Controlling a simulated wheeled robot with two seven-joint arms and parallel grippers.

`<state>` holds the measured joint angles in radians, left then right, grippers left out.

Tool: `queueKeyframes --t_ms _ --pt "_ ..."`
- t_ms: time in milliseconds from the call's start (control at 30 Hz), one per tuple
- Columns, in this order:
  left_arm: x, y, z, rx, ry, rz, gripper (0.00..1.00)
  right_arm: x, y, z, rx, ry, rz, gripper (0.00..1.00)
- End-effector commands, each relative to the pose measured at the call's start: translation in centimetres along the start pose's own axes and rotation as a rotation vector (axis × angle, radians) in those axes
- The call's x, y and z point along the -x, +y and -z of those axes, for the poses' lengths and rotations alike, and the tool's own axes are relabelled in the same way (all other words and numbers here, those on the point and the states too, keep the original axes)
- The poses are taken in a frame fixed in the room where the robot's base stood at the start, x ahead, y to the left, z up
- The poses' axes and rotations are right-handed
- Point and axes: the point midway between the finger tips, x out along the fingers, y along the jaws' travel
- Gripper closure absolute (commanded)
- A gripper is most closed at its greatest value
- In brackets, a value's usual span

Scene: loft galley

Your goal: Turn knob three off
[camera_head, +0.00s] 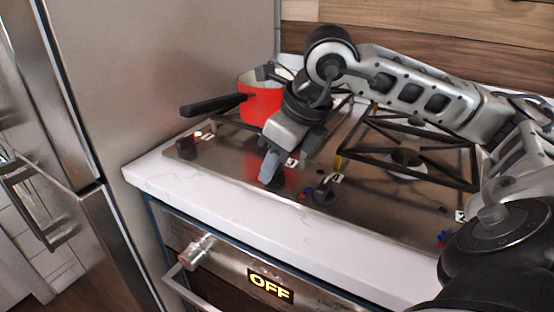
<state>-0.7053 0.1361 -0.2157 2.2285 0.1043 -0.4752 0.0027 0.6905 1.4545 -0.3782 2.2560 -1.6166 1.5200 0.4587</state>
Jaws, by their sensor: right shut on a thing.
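My right gripper (270,168) reaches down over the front strip of the steel cooktop (235,165). It is shut on knob three, beside a small white label (292,160) that seems to read 3. The gripper hides most or all of this knob, so I cannot tell which way it points. Another dark knob (324,191) stands just to the right, apart from the gripper. A further dark knob (186,146) is at the cooktop's left end. My left gripper is not in view.
A red pot (260,102) with a black handle (212,106) stands close behind the gripper. Black grates (405,140) cover the right burners. The oven front below has a knob (196,250) and a display (270,286) reading OFF. A steel fridge (170,70) stands left.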

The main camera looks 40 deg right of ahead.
Motion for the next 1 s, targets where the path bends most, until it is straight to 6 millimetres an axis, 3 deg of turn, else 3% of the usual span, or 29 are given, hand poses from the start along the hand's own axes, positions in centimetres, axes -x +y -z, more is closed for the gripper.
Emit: queueKeyframes --t_ms 467,500,567,867,1000 --pt "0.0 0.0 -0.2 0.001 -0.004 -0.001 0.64 0.1 -0.1 0.0 -0.020 -0.001 0.009 0.85" --pt "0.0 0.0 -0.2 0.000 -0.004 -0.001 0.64 0.1 -0.1 0.0 -0.020 -0.001 0.009 0.56" --pt "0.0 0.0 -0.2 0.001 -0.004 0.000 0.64 0.1 -0.1 0.0 -0.019 -0.001 0.009 0.40" --pt "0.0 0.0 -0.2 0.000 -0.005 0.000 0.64 0.1 0.0 0.0 -0.017 0.000 0.007 0.40" --pt "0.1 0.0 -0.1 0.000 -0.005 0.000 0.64 1.3 -0.1 -0.1 -0.017 -0.002 0.009 0.40"
